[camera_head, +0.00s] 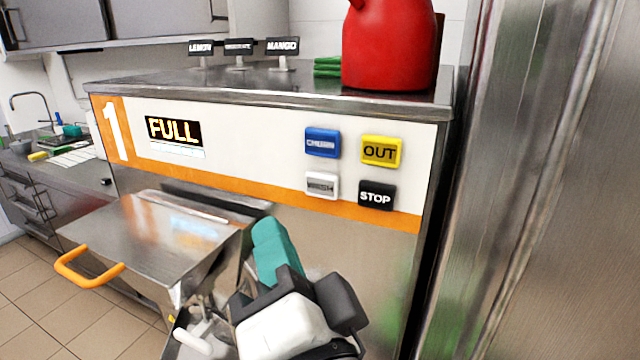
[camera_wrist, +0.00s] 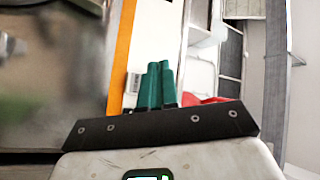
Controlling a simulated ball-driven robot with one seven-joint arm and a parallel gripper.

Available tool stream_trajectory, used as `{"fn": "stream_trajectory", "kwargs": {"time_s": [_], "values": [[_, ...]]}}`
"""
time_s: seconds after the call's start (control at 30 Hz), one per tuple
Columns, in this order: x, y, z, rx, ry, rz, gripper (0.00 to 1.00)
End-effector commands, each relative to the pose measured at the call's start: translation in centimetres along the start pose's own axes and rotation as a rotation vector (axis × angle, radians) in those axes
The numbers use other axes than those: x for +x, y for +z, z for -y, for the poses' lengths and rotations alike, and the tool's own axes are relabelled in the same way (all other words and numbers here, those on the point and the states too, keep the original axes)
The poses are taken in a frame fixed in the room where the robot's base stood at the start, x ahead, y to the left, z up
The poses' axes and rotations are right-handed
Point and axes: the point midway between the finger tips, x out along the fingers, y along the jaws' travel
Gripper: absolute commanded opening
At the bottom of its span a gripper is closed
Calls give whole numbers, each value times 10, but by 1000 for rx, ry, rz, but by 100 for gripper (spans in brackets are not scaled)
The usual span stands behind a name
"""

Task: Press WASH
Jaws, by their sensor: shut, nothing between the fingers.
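The WASH button (camera_head: 322,185) is a pale grey square on the white front panel of machine 1, its lettering faint. It sits below the blue CHURN button (camera_head: 322,142) and left of the black STOP button (camera_head: 377,195). The yellow OUT button (camera_head: 381,151) is above STOP. My gripper (camera_head: 268,230) has teal fingers, shut and empty, below and left of WASH in the head view. In the wrist view the teal fingertips (camera_wrist: 158,68) point at the panel. A small pale block (camera_wrist: 133,83) with dark marks shows beside them; I cannot tell if it is WASH.
The display (camera_head: 174,131) reads FULL. A steel hopper lid (camera_head: 150,240) with an orange handle (camera_head: 88,268) juts out at left. A red kettle (camera_head: 388,45) and green cloths (camera_head: 327,67) stand on top. A tall steel surface (camera_head: 560,200) borders the right.

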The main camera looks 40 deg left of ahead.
Motion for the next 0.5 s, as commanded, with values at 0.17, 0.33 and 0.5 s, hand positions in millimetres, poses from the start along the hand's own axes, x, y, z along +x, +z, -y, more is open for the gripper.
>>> {"fn": "stream_trajectory", "kwargs": {"time_s": [0.17, 0.33, 0.5], "values": [[16, -13, -12, 2, 2, -2, 0], [32, -25, -24, 1, 2, -3, 0], [44, -33, -33, 0, 2, -2, 0]]}}
